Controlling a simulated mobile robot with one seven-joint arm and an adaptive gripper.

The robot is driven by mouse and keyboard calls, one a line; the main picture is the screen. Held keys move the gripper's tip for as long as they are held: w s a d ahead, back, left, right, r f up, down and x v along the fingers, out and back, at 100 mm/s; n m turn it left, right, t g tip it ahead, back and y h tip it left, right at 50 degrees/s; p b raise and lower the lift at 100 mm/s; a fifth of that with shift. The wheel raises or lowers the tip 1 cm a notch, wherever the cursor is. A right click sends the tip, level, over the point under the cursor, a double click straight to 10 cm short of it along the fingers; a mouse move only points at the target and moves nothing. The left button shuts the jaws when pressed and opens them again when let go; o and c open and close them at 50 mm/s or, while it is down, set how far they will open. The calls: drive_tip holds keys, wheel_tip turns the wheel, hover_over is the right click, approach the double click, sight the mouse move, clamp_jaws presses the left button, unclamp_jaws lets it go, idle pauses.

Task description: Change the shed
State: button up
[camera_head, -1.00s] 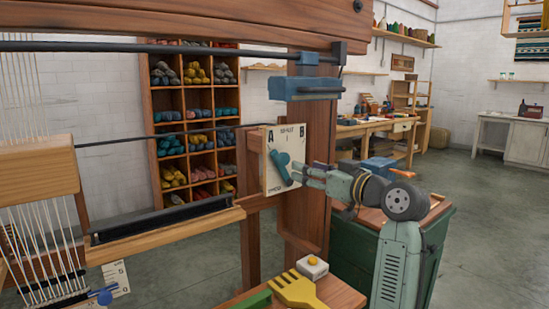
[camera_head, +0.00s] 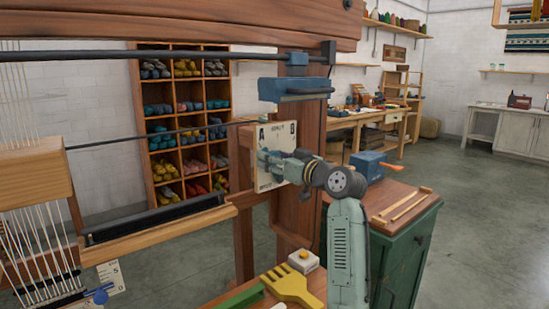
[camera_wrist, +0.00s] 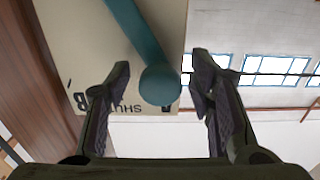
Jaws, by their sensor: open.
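The shed plate (camera_head: 295,148), cream with letters A and B along its top, is fixed to the loom's wooden post. Its teal lever (camera_wrist: 135,30) ends in a round knob (camera_wrist: 160,84) in the wrist view. The knob lies near the plate's lettered edge, on the side away from the B, so the lever leans toward A. My gripper (camera_wrist: 158,78) is open, with one finger on each side of the knob and gaps showing. In the head view my gripper (camera_head: 270,161) is in front of the plate and hides much of the lever.
The loom's warp threads (camera_head: 40,240) and dark-topped beam (camera_head: 150,220) are at left. A green cabinet (camera_head: 400,255) stands close right of my arm.

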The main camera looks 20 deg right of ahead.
drive_tip(key=shift+c, duration=0.4)
clamp_jaws()
idle(0.4)
